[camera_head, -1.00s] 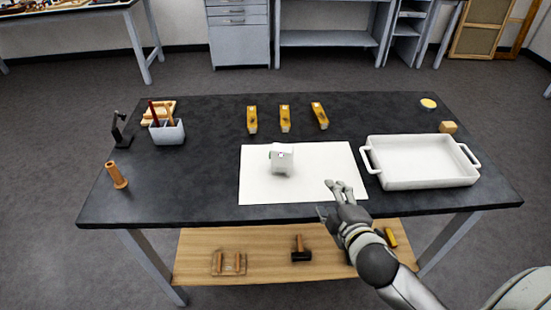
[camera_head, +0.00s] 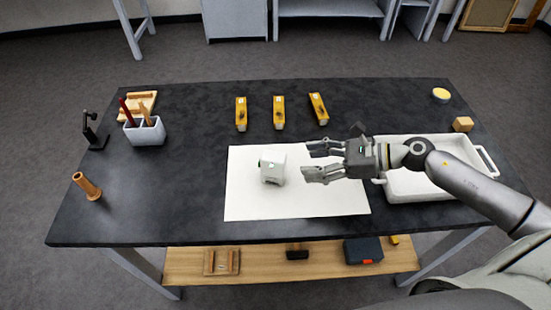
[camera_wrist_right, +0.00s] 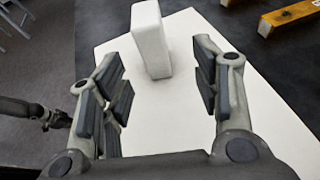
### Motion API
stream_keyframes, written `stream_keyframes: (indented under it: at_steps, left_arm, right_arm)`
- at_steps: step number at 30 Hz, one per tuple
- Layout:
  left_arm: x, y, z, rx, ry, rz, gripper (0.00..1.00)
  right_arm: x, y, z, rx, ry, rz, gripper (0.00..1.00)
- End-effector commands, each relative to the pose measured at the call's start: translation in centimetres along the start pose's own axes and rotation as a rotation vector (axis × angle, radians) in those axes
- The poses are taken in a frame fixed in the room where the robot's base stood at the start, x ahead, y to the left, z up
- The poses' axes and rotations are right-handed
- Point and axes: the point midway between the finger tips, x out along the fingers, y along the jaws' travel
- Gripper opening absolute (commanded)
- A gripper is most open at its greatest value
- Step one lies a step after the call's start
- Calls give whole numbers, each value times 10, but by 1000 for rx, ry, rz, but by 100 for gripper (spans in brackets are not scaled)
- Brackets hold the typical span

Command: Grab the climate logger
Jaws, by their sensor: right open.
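The climate logger, taken to be the small white box (camera_head: 273,168) with a green spot on its side, stands on a white sheet (camera_head: 240,205) on the dark table. It also shows in the right wrist view (camera_wrist_right: 151,40), upright and ahead of the fingers. My right gripper (camera_head: 308,161) is open and empty, just right of the box, its fingers pointing left toward it. In the right wrist view the two fingers (camera_wrist_right: 160,85) are spread, with the box beyond their tips and apart from them.
A white tray (camera_head: 420,188) lies partly under my right arm. A pen holder (camera_head: 146,132), a wooden peg (camera_head: 87,186) and a small black stand (camera_head: 93,131) are at left. The table's front left is clear.

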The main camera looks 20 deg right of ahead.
Motion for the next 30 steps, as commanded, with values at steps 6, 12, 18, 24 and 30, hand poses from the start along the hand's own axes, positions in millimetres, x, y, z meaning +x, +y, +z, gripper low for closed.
stream_keyframes:
  at_steps: [6, 12, 18, 24, 30]
  left_arm:
    - [-9, 0, 12, 1, -19, 0, 0]
    - [-18, -2, 17, 2, -28, -3, 0]
    - [-22, -4, 11, 2, -20, -4, 0]
    - [-41, -4, 2, 2, -8, -4, 0]
    - [-46, -4, 1, 1, -7, -4, 0]
  right_arm:
    - [21, 0, 3, -8, 2, 4, 57]
    - [46, 0, 2, -3, 1, 3, 57]
    - [58, 2, 3, -4, 1, 4, 57]
    - [81, 6, 8, -1, 0, 5, 57]
    - [103, 6, 4, -2, 2, 4, 57]
